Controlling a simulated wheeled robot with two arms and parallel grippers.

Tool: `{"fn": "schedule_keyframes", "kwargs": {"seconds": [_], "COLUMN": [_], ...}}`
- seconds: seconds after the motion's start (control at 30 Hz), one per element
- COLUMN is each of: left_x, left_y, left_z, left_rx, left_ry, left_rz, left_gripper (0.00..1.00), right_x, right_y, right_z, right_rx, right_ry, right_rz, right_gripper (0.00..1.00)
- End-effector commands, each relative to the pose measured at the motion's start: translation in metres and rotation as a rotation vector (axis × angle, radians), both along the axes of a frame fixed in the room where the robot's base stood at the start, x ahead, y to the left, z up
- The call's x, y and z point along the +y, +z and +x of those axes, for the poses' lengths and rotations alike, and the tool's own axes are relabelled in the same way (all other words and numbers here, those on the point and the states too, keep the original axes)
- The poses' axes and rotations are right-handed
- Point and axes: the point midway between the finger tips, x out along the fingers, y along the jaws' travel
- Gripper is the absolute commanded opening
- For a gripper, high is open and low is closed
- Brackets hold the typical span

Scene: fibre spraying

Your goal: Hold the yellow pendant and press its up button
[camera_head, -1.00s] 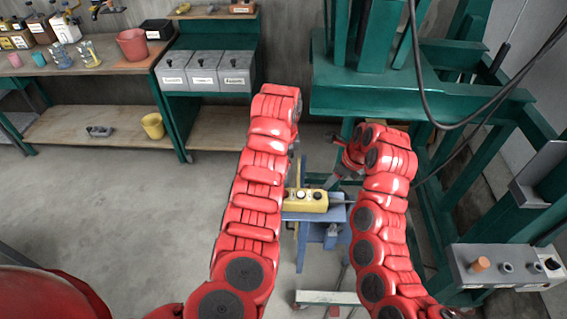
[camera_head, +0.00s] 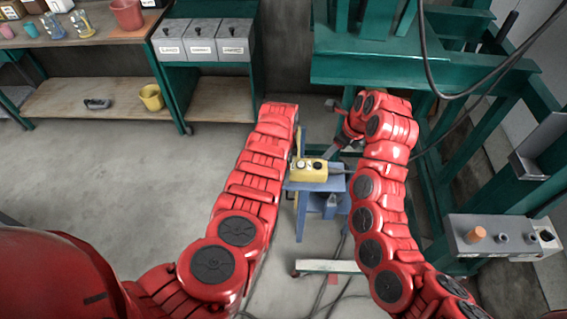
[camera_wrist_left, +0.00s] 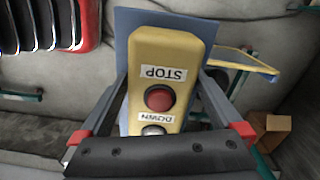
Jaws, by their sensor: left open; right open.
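The yellow pendant (camera_head: 309,170) lies on a blue stand (camera_head: 322,186) between my two arms. In the left wrist view the pendant (camera_wrist_left: 168,75) shows upside-down STOP and DOWN labels, a red button and a pale button; its lower end is hidden behind the gripper body, and no up button can be made out. My left gripper (camera_wrist_left: 162,90) is open, one finger on each side of the pendant; I cannot tell whether they touch it. In the head view it is hidden behind my left arm. My right gripper (camera_head: 335,146) is open, just behind the pendant.
A green steel frame (camera_head: 390,68) stands behind and to the right. A grey control box (camera_head: 500,240) with an orange knob is at the right. A cable hangs at the upper right. Open floor lies left.

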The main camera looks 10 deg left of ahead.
Motion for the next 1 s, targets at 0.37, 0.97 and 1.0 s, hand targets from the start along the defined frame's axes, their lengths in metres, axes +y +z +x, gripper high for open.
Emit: {"fn": "schedule_keyframes", "kwargs": {"seconds": [0.37, 0.97, 1.0], "left_x": [0.0002, 0.0001, 0.0001], "left_y": [-0.0014, -0.0011, -0.0011], "left_z": [0.0002, 0.0004, 0.0004], "left_rx": [-0.001, -0.002, -0.002], "left_ry": [0.0, 0.0, 0.0], "left_rz": [0.0, 0.001, 0.001], "left_gripper": [0.87, 0.04, 0.04], "right_x": [0.0, 0.0001, 0.0], "right_y": [0.0, 0.0, 0.0], "right_z": [0.0, 0.0, 0.0], "right_rx": [0.0, 0.0, 0.0], "right_ry": [0.0, 0.0, 0.0], "right_rz": [0.0, 0.0, 0.0], "right_gripper": [0.5, 0.27, 0.19]}}
